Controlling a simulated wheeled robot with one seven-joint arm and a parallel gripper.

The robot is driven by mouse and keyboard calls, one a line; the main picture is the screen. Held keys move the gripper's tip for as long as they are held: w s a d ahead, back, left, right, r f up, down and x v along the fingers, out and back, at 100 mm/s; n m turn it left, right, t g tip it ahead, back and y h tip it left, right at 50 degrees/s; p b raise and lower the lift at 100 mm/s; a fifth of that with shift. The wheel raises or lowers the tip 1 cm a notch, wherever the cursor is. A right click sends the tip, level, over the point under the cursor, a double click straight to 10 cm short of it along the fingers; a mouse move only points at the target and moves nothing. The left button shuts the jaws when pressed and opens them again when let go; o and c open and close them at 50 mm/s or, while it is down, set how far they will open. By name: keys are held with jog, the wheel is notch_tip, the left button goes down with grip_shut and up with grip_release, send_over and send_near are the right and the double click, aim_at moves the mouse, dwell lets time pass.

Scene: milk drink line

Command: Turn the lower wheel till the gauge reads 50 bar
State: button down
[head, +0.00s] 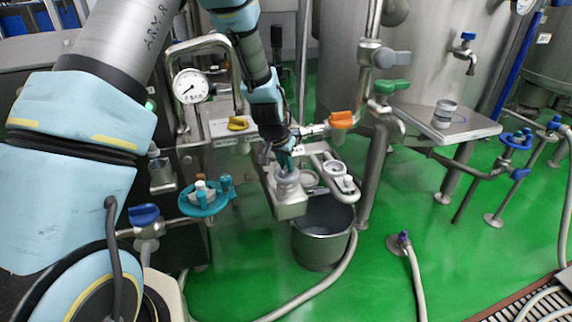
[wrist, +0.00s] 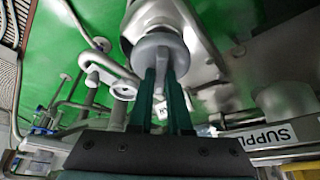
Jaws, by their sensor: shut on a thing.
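The gauge (head: 191,86) is a round white dial on the pipework in the head view. Its needle seems to point to the lower left, but the numbers are too small to read. The lower wheel, a grey round handwheel (head: 288,179), sits on a pale metal block below my gripper (head: 285,160). In the wrist view the wheel (wrist: 160,46) is just beyond the teal fingers of my gripper (wrist: 164,84). The fingers stand on either side of a grey bar of the wheel and are shut on it. The fingertips partly hide the wheel.
A steel bucket (head: 322,240) stands below the block. An orange handle (head: 341,120) and a green handle (head: 392,86) are on pipes to the right. A teal tray (head: 204,203) with small items is at left. A SUPPLY label (wrist: 268,138) shows in the wrist view.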

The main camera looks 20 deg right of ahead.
jog(key=shift+w+m, duration=0.1)
jog(key=shift+m, duration=0.2)
jog(key=shift+a+m+g+h+b, duration=0.1)
jog(key=shift+m+g+h+b, duration=0.2)
jog(key=shift+m, duration=0.3)
jog(key=shift+w+m+g, duration=0.1)
jog(key=shift+m+g, duration=0.3)
jog(key=shift+m, duration=0.8)
jog(key=m+g+p, duration=0.1)
jog(key=m+p, duration=0.1)
jog(key=shift+r+m+h, duration=0.1)
jog(key=shift+m+h, duration=0.2)
jog(key=shift+m, duration=0.1)
jog(key=shift+m+g+p, duration=0.4)
jog(key=shift+m, duration=0.4)
jog(key=c, duration=0.9)
grip_release()
jog(key=shift+o, duration=0.2)
